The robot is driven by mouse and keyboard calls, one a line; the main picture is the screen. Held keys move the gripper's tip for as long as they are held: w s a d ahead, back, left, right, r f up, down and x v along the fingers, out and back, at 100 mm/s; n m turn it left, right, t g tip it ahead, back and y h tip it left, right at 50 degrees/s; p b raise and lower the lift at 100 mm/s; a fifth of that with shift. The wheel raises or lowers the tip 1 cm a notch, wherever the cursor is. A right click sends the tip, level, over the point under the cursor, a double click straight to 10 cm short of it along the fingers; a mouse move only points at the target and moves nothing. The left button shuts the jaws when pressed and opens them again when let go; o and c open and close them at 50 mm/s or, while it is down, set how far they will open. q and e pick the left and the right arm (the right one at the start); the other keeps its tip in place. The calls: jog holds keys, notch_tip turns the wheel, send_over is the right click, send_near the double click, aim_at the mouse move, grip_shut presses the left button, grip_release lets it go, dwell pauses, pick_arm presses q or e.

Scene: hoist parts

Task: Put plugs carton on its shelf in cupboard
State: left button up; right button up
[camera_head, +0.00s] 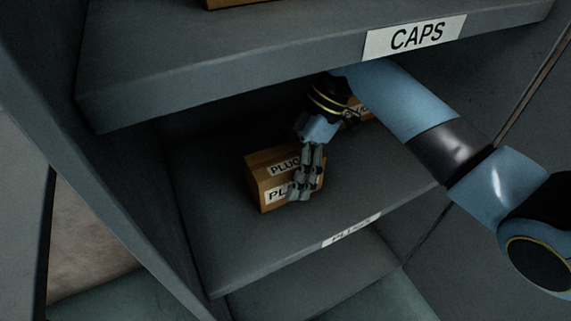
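The plugs carton (266,183) is a brown box with white labels reading "PLUG", partly covered by my fingers. It stands on the cupboard shelf labelled "PLUGS" (351,231), towards the shelf's left side. My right gripper (300,196) reaches in from the right under the upper shelf, with its fingers pointing down in front of the carton's right part. Whether the fingers grip the carton or only overlap it in this view, I cannot tell. My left gripper is out of view.
The upper shelf labelled "CAPS" (414,36) hangs close above my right arm, with a brown box (232,3) on it. Another labelled carton (365,108) stands behind my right wrist. The cupboard's side wall (75,150) is at left. The plugs shelf is clear in front and at right.

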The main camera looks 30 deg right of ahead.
aim_at(293, 153)
jog(key=shift+d+r, duration=0.15)
jog(key=shift+r, duration=0.25)
jog(key=p+v, duration=0.2)
jog(key=v, duration=0.1)
jog(key=shift+d, duration=0.1)
jog(key=d, duration=0.7)
jog(key=s+d, duration=0.1)
jog(key=d, duration=0.2)
jog(key=shift+s+d+f+p, duration=0.1)
jog(key=shift+d+f+p, duration=0.2)
jog(key=shift+p, duration=0.05)
jog(key=shift+d, duration=0.4)
jog(key=shift+s, duration=0.1)
